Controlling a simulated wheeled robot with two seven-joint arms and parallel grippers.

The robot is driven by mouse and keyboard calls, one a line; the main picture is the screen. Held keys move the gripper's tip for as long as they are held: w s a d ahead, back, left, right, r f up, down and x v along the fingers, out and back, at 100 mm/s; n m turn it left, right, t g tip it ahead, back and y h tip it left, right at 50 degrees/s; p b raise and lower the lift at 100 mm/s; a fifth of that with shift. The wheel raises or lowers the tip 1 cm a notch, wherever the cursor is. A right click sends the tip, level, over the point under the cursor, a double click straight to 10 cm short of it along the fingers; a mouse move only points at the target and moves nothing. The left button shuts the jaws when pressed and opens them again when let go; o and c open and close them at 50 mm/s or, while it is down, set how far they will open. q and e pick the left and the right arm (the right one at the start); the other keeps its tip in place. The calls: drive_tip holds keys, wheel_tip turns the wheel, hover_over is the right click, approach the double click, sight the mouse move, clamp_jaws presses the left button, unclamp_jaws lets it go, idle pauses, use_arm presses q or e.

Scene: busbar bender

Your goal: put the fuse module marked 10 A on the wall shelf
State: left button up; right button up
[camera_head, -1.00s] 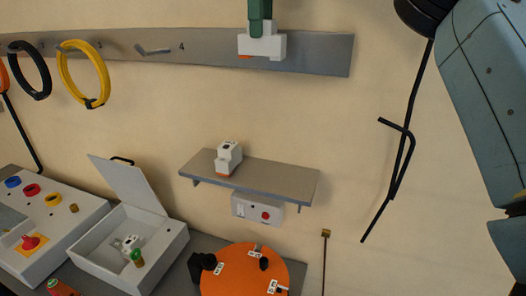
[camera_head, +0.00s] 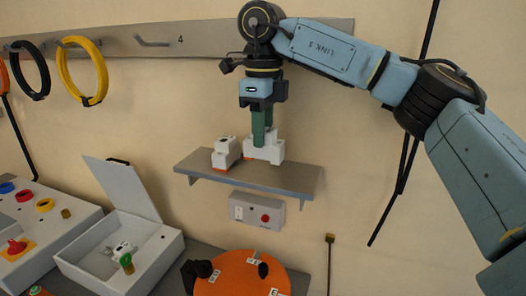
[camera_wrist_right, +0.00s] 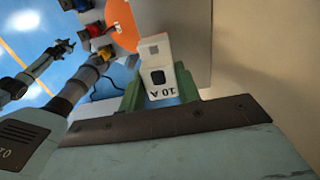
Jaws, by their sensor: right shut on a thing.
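The white fuse module (camera_head: 265,152) is in the jaws of my right gripper (camera_head: 262,138), whose green fingers reach down from above. In the right wrist view the mark 10 A shows on the module (camera_wrist_right: 162,83) between the green fingers. The module is upright at the top of the wall shelf (camera_head: 290,183), towards its back edge. I cannot tell whether it touches the shelf or hangs just above it. An arm, likely my left one, shows in the right wrist view with its small dark gripper (camera_wrist_right: 62,47); its jaws are too small to judge.
Another white module (camera_head: 227,151) stands on the shelf just left of the held one. The shelf's right part is bare. A grey box (camera_head: 257,209) with a red button is under it. Below are an open-lidded box (camera_head: 140,250) and an orange disc (camera_head: 240,278).

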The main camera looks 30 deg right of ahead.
sight(263, 150)
drive_tip(key=shift+f, duration=0.3)
wheel_tip(263, 150, down, 4)
drive_tip(key=shift+r, duration=0.1)
use_arm(q)
drive_tip(key=shift+s, duration=0.4)
use_arm(e)
drive_tip(key=o, duration=1.1)
drive_tip(key=shift+c, duration=0.2)
use_arm(q)
drive_tip(key=shift+w, duration=0.15)
